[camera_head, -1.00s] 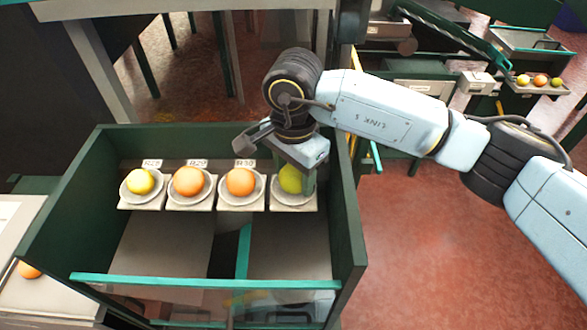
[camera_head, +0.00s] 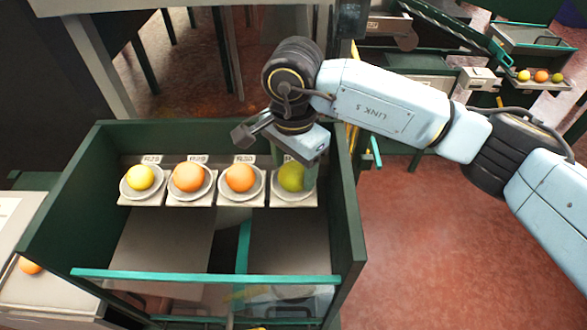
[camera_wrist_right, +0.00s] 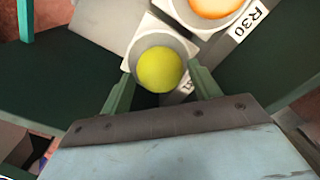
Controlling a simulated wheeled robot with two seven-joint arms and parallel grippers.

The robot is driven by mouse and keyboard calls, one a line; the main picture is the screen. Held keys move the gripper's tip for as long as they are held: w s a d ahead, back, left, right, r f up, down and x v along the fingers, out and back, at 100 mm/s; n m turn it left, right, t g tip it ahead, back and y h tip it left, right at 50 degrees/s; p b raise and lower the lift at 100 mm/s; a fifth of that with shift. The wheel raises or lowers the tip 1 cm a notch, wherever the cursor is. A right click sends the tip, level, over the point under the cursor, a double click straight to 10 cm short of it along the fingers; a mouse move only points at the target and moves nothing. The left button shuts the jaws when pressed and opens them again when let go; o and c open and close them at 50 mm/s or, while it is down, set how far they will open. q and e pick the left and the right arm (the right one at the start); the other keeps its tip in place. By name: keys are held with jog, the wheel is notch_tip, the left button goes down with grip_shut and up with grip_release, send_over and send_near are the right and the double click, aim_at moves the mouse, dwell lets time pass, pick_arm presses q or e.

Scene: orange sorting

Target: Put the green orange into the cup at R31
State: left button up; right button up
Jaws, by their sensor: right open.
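The green orange (camera_head: 291,177) sits in the rightmost white cup (camera_head: 280,192) of the row in the dark green bin. In the right wrist view the green orange (camera_wrist_right: 159,70) rests in its cup (camera_wrist_right: 141,48), and the label beside it is partly hidden, ending in "31". My right gripper (camera_wrist_right: 162,77) is open, its two green fingers on either side of the near part of the green orange and apart from it. In the head view the right gripper (camera_head: 304,174) hangs over that cup and hides its label. My left gripper is not in view.
To the left, a cup labelled R30 holds an orange fruit (camera_head: 240,178); beyond are another orange fruit (camera_head: 188,177) and a yellow one (camera_head: 140,177) in cups. Bin walls (camera_head: 348,225) stand close on the right. A teal bar (camera_head: 205,276) crosses the front.

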aim_at(293, 167)
notch_tip(293, 167, up, 6)
jog(key=shift+r+b, duration=0.1)
jog(key=shift+b, duration=0.45)
dwell(1.0)
